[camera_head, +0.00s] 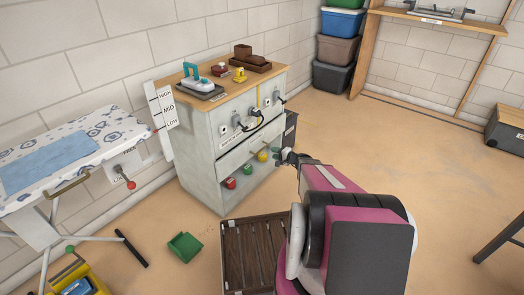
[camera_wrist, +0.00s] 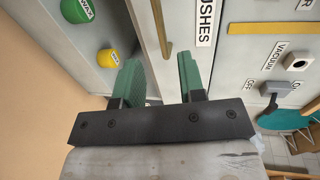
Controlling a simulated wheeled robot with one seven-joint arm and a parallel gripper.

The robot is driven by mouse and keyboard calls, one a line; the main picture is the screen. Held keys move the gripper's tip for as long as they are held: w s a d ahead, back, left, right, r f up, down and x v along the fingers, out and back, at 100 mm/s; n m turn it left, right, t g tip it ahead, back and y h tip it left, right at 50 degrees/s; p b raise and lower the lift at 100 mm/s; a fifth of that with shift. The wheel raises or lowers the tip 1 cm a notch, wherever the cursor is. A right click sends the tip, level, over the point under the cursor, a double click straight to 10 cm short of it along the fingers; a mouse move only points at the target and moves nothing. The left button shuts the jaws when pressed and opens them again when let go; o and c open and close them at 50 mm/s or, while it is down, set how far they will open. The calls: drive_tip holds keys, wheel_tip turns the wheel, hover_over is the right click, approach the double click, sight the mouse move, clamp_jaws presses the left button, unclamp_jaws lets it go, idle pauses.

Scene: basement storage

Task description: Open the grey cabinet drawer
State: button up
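The grey cabinet (camera_head: 203,155) stands against the wall under a wooden top. Its drawer front (camera_head: 238,155) looks closed in the head view. In the wrist view the drawer front (camera_wrist: 146,30) carries a thin brass bar handle (camera_wrist: 161,28) and a label ending in "USHES". My gripper (camera_head: 285,155) is at the right end of the drawer front in the head view. In the wrist view my gripper (camera_wrist: 160,78) is open, with two green fingers apart. The handle lies ahead, in line with the gap between them; I cannot tell whether they touch it.
Green (camera_wrist: 78,10) and yellow (camera_wrist: 108,58) knobs sit beside the drawer; sockets and a switch (camera_wrist: 272,92) sit on its other side. An ironing board (camera_head: 70,150) stands left.

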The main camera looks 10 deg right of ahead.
sight(262, 149)
drive_tip(key=x, duration=0.9)
drive_tip(key=shift+w+a+f, duration=0.1)
drive_tip(key=shift+w+a, duration=0.15)
clamp_jaws()
